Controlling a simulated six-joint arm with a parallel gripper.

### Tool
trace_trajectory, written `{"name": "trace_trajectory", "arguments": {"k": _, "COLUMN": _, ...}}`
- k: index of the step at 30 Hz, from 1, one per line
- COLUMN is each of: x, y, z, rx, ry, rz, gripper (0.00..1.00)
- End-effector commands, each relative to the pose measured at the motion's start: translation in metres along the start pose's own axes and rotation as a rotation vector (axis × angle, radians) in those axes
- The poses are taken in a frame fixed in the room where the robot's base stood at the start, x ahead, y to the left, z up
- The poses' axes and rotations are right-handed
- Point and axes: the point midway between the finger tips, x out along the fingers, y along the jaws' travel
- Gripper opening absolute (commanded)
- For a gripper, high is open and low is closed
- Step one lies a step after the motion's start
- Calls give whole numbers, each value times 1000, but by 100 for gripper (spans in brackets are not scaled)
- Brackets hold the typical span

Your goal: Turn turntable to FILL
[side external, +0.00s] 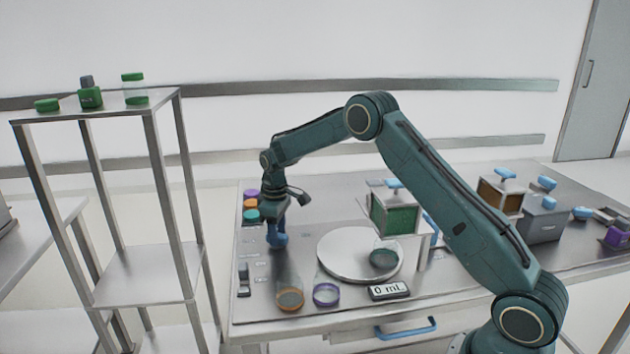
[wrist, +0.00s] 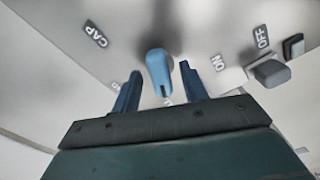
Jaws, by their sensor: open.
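The turntable (side external: 340,254) is a pale round disc on the bench, with a clear, green-tinged jar (side external: 384,257) at its right side. A blue knob (wrist: 157,66) stands on the panel in the wrist view, near a CAP label (wrist: 95,33). Other labels by it are partly hidden, and I cannot read FILL. My gripper (wrist: 160,72) is open, pointing down, with one dark blue finger on each side of the knob. I cannot tell whether either finger touches it. In the side view my gripper (side external: 277,232) is at the bench's left part and hides most of the knob.
A grey switch (wrist: 270,71) sits by ON and OFF labels. A green-filled tank (side external: 394,215) stands behind the turntable. A shelf rack (side external: 140,270) stands left.

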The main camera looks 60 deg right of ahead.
Motion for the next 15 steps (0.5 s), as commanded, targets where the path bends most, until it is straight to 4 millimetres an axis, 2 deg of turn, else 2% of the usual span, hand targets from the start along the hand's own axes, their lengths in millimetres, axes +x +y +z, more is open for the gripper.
{"name": "trace_trajectory", "arguments": {"k": 8, "x": -27, "y": 0, "z": 0, "rx": 0, "ry": 3, "rz": 2, "gripper": 44}}
{"name": "trace_trajectory", "arguments": {"k": 15, "x": -66, "y": 0, "z": -1, "rx": 0, "ry": 5, "rz": 3, "gripper": 44}}
